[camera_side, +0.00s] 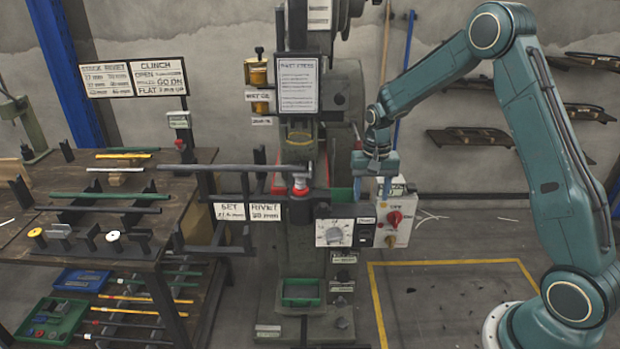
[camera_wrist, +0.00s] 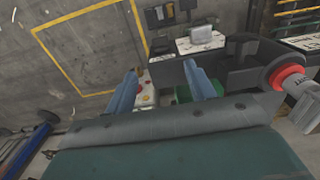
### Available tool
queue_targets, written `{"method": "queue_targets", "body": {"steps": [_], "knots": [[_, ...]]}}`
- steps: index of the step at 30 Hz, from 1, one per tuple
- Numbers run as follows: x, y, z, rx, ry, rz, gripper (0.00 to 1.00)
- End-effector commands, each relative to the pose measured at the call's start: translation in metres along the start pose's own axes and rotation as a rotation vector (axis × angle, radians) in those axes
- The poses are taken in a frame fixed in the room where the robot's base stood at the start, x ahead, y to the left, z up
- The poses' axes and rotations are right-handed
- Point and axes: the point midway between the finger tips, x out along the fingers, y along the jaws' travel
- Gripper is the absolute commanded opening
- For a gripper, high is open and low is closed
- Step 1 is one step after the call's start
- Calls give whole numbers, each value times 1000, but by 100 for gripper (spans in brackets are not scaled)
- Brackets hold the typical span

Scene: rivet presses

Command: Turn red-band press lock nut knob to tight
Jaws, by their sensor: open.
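The press (camera_side: 302,135) stands in the middle of the side view. A red band (camera_side: 300,189) rings its spindle below a grey horizontal bar (camera_side: 235,168); the wrist view shows a red ring (camera_wrist: 286,77) at the right around a grey cylinder. Which part is the lock nut knob I cannot tell for certain. My gripper (camera_side: 373,190) points down to the right of the red band, close to a dark green bar end (camera_side: 341,196). In the wrist view its two blue fingers (camera_wrist: 163,84) are apart, with nothing visibly held between them.
A control box with a red knob (camera_side: 395,217) and a panel with a white dial (camera_side: 334,233) sit below my gripper. A workbench (camera_side: 105,248) with rods and trays (camera_side: 55,318) stands at the left. Floor inside the yellow outline (camera_side: 450,262) is mostly clear.

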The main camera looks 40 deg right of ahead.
Motion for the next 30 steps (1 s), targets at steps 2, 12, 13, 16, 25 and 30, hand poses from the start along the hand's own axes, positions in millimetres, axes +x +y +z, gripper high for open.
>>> {"method": "queue_targets", "body": {"steps": [2,12,13,16,25,30], "knots": [[0,0,0,0,1,0,55],[15,0,0,0,-2,1,55],[18,0,0,-1,-2,1,55],[30,0,1,-1,-2,1,55],[74,0,1,-1,-2,1,55],[99,0,1,-1,-3,2,55]]}}
